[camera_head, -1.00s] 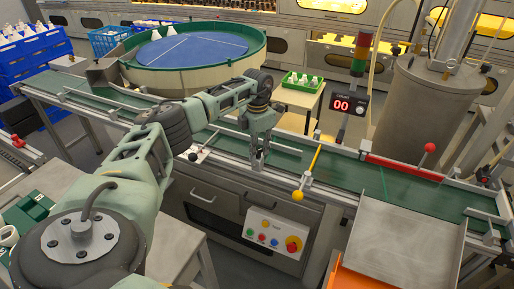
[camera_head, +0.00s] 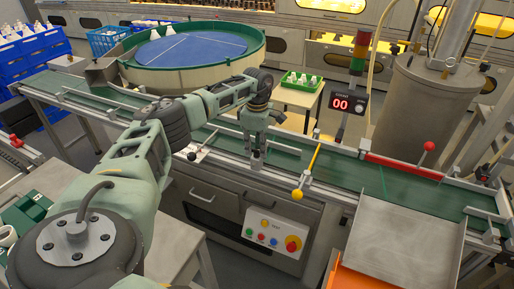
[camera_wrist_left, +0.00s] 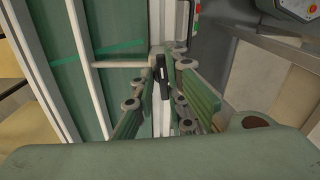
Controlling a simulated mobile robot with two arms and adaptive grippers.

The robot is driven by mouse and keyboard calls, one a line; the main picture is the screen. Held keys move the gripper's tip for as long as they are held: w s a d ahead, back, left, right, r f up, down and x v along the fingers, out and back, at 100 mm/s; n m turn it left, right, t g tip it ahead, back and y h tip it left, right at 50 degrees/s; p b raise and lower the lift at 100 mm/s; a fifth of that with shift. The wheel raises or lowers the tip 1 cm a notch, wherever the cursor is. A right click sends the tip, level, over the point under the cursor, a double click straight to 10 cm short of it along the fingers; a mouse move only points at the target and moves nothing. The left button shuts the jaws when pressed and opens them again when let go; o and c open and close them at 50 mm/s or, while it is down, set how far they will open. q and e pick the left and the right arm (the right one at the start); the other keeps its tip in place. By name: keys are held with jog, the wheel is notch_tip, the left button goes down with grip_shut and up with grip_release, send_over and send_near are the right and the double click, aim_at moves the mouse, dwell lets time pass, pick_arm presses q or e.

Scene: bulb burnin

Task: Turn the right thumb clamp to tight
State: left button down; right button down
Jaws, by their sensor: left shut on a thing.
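My left gripper (camera_head: 256,163) is at the front rail of the green conveyor in the head view, its fingers pointing down. In the left wrist view its two green fingers (camera_wrist_left: 163,92) stand on either side of a small clamp with a dark lever (camera_wrist_left: 162,76), on the pale rail. The gripper is shut on this clamp, which I take to be the right thumb clamp. The fingers hide most of it in the head view, so I cannot read its angle there. Another clamp with a dark knob (camera_head: 192,156) sits further left on the rail. My right gripper is out of view.
The green conveyor belt (camera_head: 340,177) runs across, with guide rails. A yellow-knobbed lever (camera_head: 298,194) stands just right of the gripper. Below are a button panel (camera_head: 271,234) and a grey chute (camera_head: 405,238). A round feeder (camera_head: 190,75) stands behind.

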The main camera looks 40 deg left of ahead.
pick_arm(q)
jog(key=shift+w+r+m, duration=0.1)
jog(key=shift+m, duration=0.4)
dwell(0.3)
jog(key=c, duration=1.7)
grip_release()
jog(key=shift+c, duration=0.2)
notch_tip(320, 180, up, 12)
